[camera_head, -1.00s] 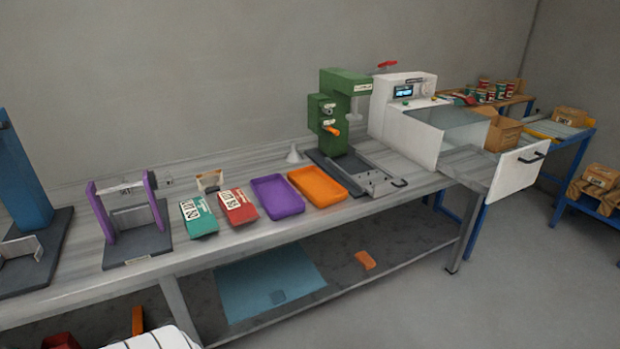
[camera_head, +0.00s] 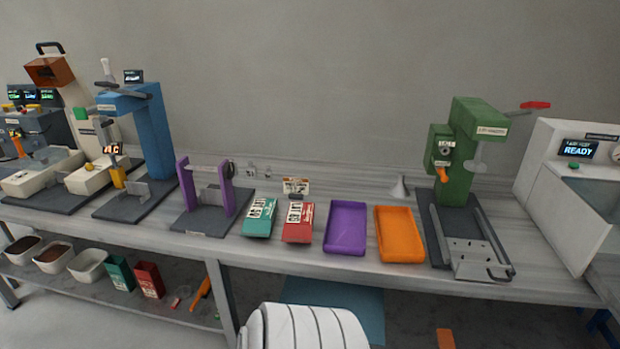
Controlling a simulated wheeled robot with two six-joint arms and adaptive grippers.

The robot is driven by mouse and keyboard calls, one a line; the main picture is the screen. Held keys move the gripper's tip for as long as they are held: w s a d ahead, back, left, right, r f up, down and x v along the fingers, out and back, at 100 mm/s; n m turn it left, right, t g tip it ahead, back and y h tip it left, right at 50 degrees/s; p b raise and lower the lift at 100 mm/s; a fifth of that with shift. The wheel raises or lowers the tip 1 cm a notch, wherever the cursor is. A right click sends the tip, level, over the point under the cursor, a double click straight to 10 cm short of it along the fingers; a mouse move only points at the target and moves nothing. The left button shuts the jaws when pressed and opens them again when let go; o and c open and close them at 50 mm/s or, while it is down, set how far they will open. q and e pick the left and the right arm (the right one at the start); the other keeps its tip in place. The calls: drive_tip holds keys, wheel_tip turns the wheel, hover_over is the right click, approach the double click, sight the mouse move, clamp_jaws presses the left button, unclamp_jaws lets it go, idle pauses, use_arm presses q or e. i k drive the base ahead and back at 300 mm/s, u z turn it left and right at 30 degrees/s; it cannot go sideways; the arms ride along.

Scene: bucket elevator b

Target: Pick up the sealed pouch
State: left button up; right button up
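A teal pouch-like packet (camera_head: 260,217) and a red one (camera_head: 298,222) lie side by side on the bench (camera_head: 290,262), each with a white printed label. A smaller teal packet (camera_head: 119,272) and red packet (camera_head: 149,280) stand on the lower shelf. I cannot tell from this view which of these is sealed. Neither of my grippers is in view.
A purple tray (camera_head: 346,228) and an orange tray (camera_head: 400,234) lie right of the packets, then a green press (camera_head: 470,150) and a white machine reading READY (camera_head: 565,190). A purple-posted stand (camera_head: 207,190) and a blue machine (camera_head: 150,135) are left.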

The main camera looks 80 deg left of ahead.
sight(298, 226)
drive_tip(key=u, duration=0.55)
drive_tip(key=i, duration=0.8)
drive_tip(key=u, duration=0.85)
